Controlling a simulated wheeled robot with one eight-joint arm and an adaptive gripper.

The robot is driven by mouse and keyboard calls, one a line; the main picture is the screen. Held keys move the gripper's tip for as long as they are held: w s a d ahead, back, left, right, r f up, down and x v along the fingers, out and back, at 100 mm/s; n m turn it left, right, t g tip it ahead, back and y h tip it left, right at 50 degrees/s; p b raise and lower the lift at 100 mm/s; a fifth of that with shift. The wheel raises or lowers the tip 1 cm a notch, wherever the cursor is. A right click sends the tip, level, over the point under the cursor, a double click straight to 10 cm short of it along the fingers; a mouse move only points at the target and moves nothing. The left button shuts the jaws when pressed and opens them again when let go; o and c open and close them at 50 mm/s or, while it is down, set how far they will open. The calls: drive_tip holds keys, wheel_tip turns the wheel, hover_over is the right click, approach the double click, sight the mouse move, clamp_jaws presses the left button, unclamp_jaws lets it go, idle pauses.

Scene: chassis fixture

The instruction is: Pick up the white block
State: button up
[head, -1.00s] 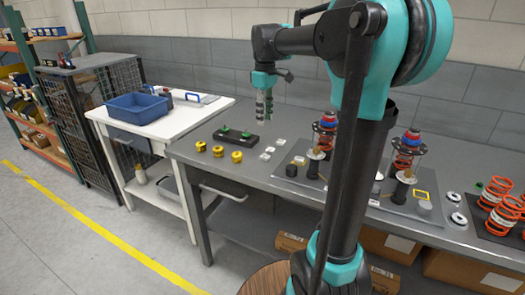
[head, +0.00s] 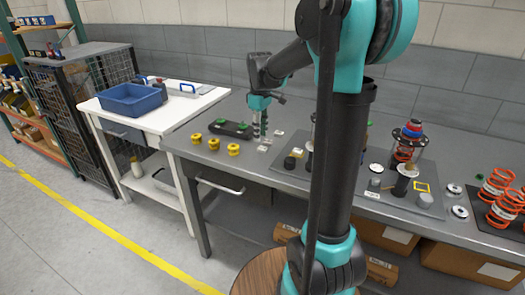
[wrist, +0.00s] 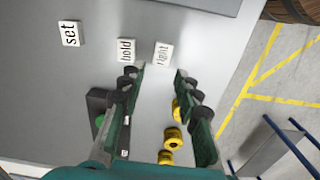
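Three small white blocks lie on the grey workbench (head: 290,180). In the wrist view they read "set" (wrist: 71,33), "hold" (wrist: 127,49) and "right" (wrist: 163,53). My gripper (head: 261,135) is low over the bench beside the blocks in the head view, partly covering that area. In the wrist view my gripper (wrist: 160,72) has its two fingers apart with nothing held between them. The "right" block shows just beyond the gap between the fingertips, and the "hold" block is just beyond the left fingertip. I cannot tell the exact height above them.
Yellow parts (head: 213,143) and a black holder with green knobs (head: 231,129) are close to my gripper. Right of it, a grey plate (head: 380,195) carries spring assemblies and small parts. A white table with a blue bin (head: 132,99) stands at the left.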

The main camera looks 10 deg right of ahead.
sight(262, 148)
drive_tip(key=shift+s+d+f, duration=0.1)
drive_tip(key=shift+s+f, duration=0.05)
drive_tip(key=shift+f, duration=1.2)
drive_tip(key=shift+s+d+f, duration=0.1)
drive_tip(key=shift+f, duration=1.25)
drive_tip(key=shift+c, duration=0.4)
drive_tip(key=c, duration=0.6)
drive_tip(key=shift+r, duration=0.1)
drive_tip(key=shift+c, duration=0.2)
